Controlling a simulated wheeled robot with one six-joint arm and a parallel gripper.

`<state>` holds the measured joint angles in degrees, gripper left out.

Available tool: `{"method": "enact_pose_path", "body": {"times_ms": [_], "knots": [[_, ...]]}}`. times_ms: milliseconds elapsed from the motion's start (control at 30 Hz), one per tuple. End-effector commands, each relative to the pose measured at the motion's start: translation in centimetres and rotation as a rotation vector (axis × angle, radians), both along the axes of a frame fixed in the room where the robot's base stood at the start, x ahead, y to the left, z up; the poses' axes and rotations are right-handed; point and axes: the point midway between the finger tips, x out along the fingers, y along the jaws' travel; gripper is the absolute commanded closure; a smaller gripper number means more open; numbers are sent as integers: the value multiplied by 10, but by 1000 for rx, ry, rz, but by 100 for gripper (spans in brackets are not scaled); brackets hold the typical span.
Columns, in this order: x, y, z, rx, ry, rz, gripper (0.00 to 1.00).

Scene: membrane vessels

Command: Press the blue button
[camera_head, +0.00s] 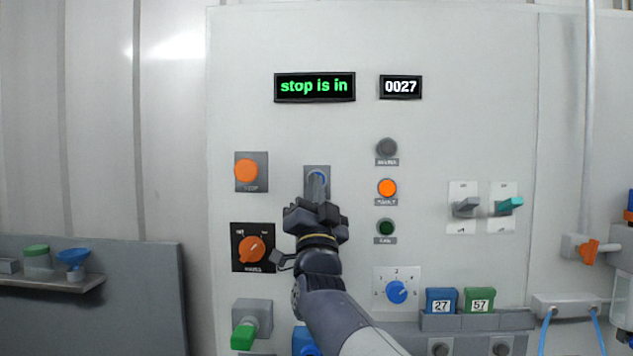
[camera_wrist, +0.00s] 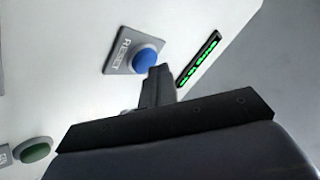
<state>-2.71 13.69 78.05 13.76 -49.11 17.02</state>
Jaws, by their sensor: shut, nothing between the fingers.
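The blue button (camera_wrist: 145,53) is a round dome on a grey plate marked RESET in the wrist view. In the head view the blue button (camera_head: 317,178) is mostly hidden behind my fingers, with its grey plate (camera_head: 317,168) showing above. My gripper (camera_head: 316,188) is shut and empty, pointing at the panel over this plate. In the wrist view the tips of my gripper (camera_wrist: 159,70) overlap the button's lower right edge. I cannot tell whether they touch it.
An orange button (camera_head: 246,171) is left of my gripper, with an orange rotary knob (camera_head: 252,248) below. Several round lamps (camera_head: 387,188) are at right, and two levers (camera_head: 466,207) further right. A display (camera_head: 315,86) above reads "stop is in"; a counter (camera_head: 401,87) reads 0027.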

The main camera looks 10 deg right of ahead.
Motion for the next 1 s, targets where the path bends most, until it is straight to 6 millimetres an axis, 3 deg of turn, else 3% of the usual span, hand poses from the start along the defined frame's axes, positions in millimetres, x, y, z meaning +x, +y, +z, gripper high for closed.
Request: {"method": "enact_pose_path", "body": {"times_ms": [1000], "knots": [[8, -3, 0, 0, 0, 0, 100]]}}
